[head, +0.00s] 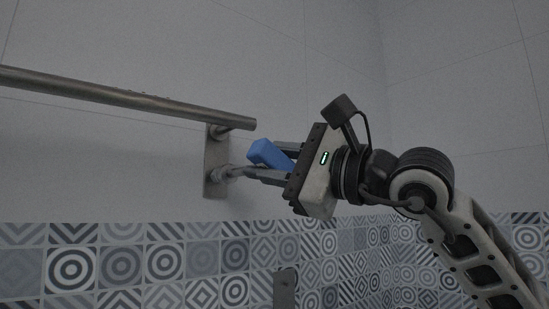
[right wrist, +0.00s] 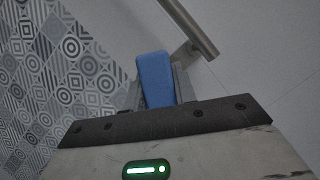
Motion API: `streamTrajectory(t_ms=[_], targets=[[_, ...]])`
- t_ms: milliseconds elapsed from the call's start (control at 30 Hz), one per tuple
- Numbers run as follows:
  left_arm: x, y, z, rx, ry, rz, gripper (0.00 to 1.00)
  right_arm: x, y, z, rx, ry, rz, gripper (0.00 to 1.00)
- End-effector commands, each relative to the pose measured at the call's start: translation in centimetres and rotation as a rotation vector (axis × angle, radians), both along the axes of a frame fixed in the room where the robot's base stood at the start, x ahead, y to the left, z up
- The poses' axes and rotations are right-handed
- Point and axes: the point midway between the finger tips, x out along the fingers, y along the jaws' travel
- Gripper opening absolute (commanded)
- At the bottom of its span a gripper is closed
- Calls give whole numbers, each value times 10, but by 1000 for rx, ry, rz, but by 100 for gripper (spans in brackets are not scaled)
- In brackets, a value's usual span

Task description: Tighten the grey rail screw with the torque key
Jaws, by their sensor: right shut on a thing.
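The torque key shows as a blue handle (head: 268,153) in the head view and as a blue block (right wrist: 155,80) in the right wrist view. My right gripper (head: 264,161) is shut on it, with a grey finger on each side. The grey rail screw (head: 227,172) appears as a small grey round part low on the wall plate (head: 215,150). The gripper's lower finger lies right by it. I cannot tell whether the key's tip sits in the screw; the tip is hidden or too small to make out. My left gripper is not in view.
A metal rail (head: 130,98) runs from the left to the plate, just above the key. It also shows in the right wrist view (right wrist: 190,30). The tiled wall is close behind. A dark grey upright piece (head: 285,290) shows at the bottom.

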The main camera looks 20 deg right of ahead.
Motion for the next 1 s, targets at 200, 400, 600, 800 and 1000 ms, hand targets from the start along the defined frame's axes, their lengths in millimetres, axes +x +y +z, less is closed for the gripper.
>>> streamTrajectory(t_ms=[200, 400, 600, 800, 1000], targets=[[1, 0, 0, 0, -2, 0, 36, 0, 0, 0, 1, -1, 0, 0], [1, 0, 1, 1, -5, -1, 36, 0, 0, 0, 1, -1, 0, 0], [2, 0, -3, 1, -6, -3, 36, -7, -3, 0, 2, -4, -1, 0], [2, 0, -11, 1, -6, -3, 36, -24, -9, -1, 2, -4, -1, 0], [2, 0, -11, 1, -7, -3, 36, -28, -11, 0, 1, -1, 0, 0]])
